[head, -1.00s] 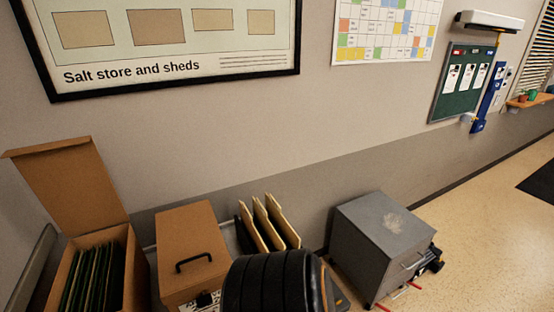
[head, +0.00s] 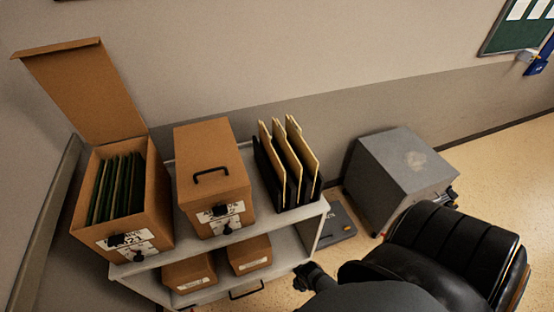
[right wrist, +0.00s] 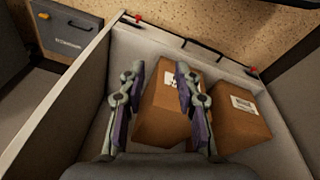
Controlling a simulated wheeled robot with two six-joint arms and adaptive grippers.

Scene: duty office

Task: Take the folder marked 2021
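Tan folders (head: 288,160) stand upright in a black rack (head: 268,170) at the right end of the shelf top. Green folders (head: 117,185) stand in an open brown box (head: 155,220) on the left. No marking 2021 is readable on any folder. A dark gripper shape, seemingly my right gripper (head: 312,276), shows at the bottom of the head view, in front of the shelf and below the rack. In the right wrist view its two fingers (right wrist: 158,105) are apart with nothing held, in front of a brown carton (right wrist: 165,110). My left gripper is out of view.
A closed brown box with a handle (head: 215,190) stands between the open box and the rack. Brown cartons (head: 250,253) are on the lower shelf. A grey cabinet (head: 400,180) and a black padded chair (head: 430,255) are on the right. Bare floor shows at far right.

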